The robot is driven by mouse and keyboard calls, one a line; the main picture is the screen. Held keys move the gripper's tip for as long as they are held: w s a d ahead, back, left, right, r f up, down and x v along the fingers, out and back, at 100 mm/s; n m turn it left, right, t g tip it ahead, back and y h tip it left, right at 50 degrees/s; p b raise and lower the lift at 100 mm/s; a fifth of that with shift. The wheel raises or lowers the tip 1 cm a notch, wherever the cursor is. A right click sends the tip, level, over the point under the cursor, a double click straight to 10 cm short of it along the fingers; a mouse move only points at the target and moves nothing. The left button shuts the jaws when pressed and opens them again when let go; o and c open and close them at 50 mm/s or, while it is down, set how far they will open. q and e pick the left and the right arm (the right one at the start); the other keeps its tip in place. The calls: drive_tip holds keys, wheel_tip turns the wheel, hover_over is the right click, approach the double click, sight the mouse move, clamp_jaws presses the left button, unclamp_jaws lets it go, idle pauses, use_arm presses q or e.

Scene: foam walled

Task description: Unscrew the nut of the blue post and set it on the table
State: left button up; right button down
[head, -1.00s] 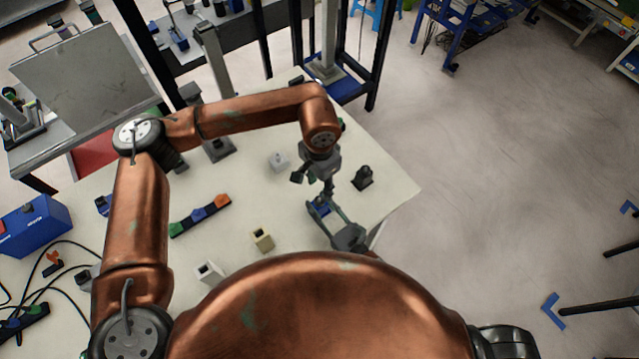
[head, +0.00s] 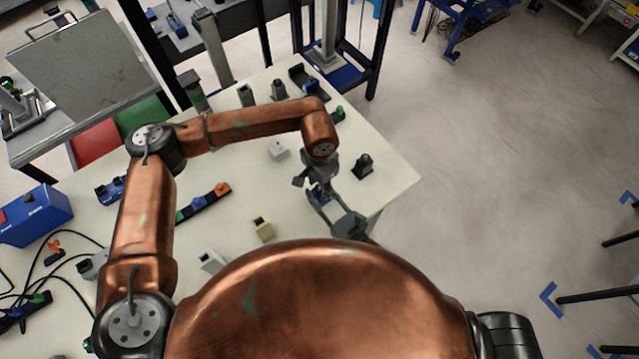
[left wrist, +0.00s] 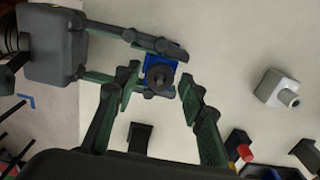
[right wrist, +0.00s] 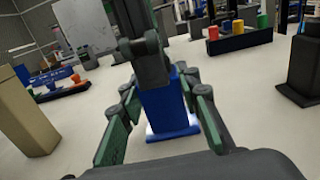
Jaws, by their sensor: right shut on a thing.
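The blue post (right wrist: 168,108) stands upright on the table near its right edge, with a light base plate. Its round dark nut (left wrist: 159,79) sits on top in the left wrist view. My right gripper (right wrist: 163,118) is shut on the blue post, one finger on each side. My left gripper (left wrist: 160,76) points down over the post from above. Its fingers are open on either side of the nut, with gaps visible. In the head view, the left gripper (head: 319,182) largely hides the post and nut. In the right wrist view, a left finger covers the nut.
A black post (head: 362,167) stands close to the right of the grippers, and a light grey post (head: 278,151) to the left. A beige block (head: 262,229) and a rack with coloured pieces (head: 203,203) lie further left. Bare table (head: 245,185) lies between them.

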use_arm(q)
drive_tip(key=shift+c, duration=0.6)
clamp_jaws()
